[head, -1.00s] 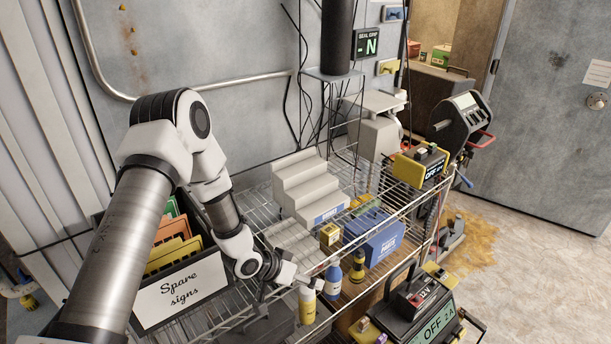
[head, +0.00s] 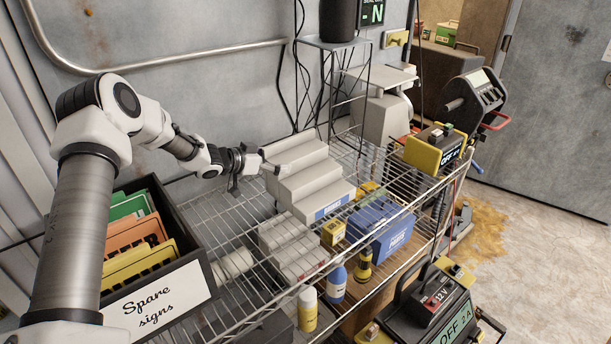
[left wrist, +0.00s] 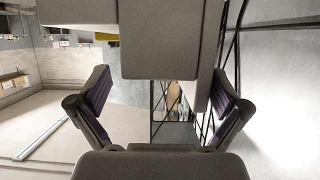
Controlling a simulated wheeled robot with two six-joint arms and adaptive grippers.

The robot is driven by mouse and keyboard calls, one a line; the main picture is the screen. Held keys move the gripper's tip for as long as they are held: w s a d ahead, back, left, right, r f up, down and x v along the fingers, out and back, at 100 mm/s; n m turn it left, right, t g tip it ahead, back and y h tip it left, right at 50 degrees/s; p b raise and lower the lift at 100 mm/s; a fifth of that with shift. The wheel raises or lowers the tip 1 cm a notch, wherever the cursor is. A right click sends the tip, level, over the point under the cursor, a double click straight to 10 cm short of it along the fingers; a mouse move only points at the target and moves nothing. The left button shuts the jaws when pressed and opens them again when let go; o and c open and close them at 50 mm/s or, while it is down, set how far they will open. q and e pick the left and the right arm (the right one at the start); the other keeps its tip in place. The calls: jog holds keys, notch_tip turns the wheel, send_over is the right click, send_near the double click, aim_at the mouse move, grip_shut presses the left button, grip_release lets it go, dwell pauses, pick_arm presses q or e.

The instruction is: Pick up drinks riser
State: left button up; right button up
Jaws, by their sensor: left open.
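A pale grey stepped riser (head: 308,178) with a blue label on its front stands on the wire shelf; the label is too small to read. I take it as the drinks riser. My left gripper (head: 262,165) is at the riser's upper left end, open. In the left wrist view, the open fingers (left wrist: 160,92) are spread apart, with a pale stepped block, likely the riser (left wrist: 160,45), ahead between them. I cannot tell whether the fingers touch it. My right gripper is in neither view.
A lower grey stepped block (head: 291,247) sits in front of the riser. A blue box (head: 380,227), a small yellow box (head: 333,233) and bottles (head: 336,281) crowd the right and front. A black sign bin (head: 195,265) stands left. A wire stand (head: 345,95) rises behind.

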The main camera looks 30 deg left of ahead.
pick_arm(q)
jog(key=shift+w+d+f, duration=0.1)
jog(key=shift+w+f, duration=0.3)
jog(key=shift+w, duration=0.2)
jog(key=shift+w+d+f, duration=0.1)
jog(key=shift+w+f, duration=0.3)
jog(key=shift+w, duration=0.2)
jog(key=shift+w+a+f, duration=0.15)
jog(key=shift+w, duration=0.05)
jog(key=shift+s+r, duration=0.25)
jog(key=c, duration=1)
jog(key=shift+d, duration=0.2)
jog(key=c, duration=0.5)
jog(key=shift+c, duration=0.9)
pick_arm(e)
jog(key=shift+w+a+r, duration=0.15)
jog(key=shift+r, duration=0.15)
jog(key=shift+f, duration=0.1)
